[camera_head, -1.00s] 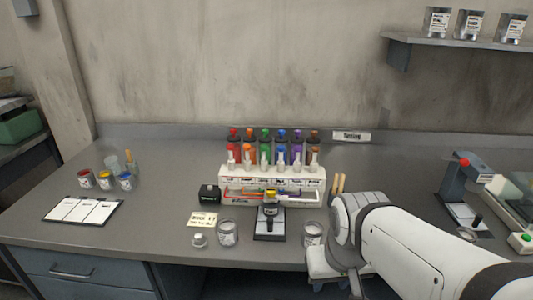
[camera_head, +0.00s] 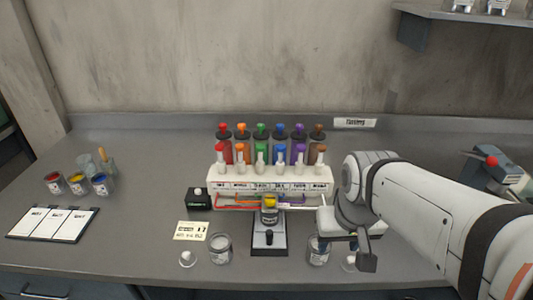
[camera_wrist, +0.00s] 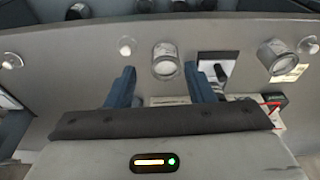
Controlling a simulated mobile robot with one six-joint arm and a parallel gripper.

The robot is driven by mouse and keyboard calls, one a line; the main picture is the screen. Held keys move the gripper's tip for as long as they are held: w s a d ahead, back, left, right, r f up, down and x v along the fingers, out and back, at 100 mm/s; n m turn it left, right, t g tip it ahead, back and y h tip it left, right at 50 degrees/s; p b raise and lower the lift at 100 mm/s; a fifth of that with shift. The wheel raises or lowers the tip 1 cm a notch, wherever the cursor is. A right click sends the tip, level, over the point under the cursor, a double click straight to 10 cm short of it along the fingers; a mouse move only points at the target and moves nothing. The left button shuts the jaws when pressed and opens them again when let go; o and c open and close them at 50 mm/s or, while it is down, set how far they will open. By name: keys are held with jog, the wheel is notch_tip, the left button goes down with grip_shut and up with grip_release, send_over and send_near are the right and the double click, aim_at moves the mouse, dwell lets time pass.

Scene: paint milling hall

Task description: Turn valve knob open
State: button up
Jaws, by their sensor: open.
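A white dispenser (camera_head: 262,179) stands at the back of the bench with a row of coloured bottles. Small valve knobs with coloured tops line its front, from a red one (camera_head: 221,149) at the left to a brown one (camera_head: 321,150) at the right. I cannot tell how each is turned. My gripper (camera_head: 347,250) is open and empty at the dispenser's front right, apart from the knobs. Its fingers show spread in the wrist view (camera_wrist: 162,88).
Glass jars (camera_head: 220,248) and (camera_head: 318,249) stand on either side of the scale. A note card (camera_head: 190,230) and a black box (camera_head: 198,199) lie to the left. Paint cups (camera_head: 77,183) and a clipboard (camera_head: 53,224) are farther left. A shelf (camera_head: 465,22) hangs at upper right.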

jog(key=w+a+r+n+g+p, duration=0.15)
jog(key=w+a+r, duration=0.25)
jog(key=w, duration=0.5)
jog(key=p, duration=0.2)
send_over(270, 198)
jog(key=shift+s+d+f+n+g, duration=0.15)
jog(key=shift+n+g, duration=0.1)
jog(key=shift+g, duration=0.2)
jog(key=shift+a+f, duration=0.2)
jog(key=shift+f, duration=0.05)
notch_tip(270, 198, down, 7)
jog(key=shift+f, duration=0.2)
jog(key=shift+c, duration=0.3)
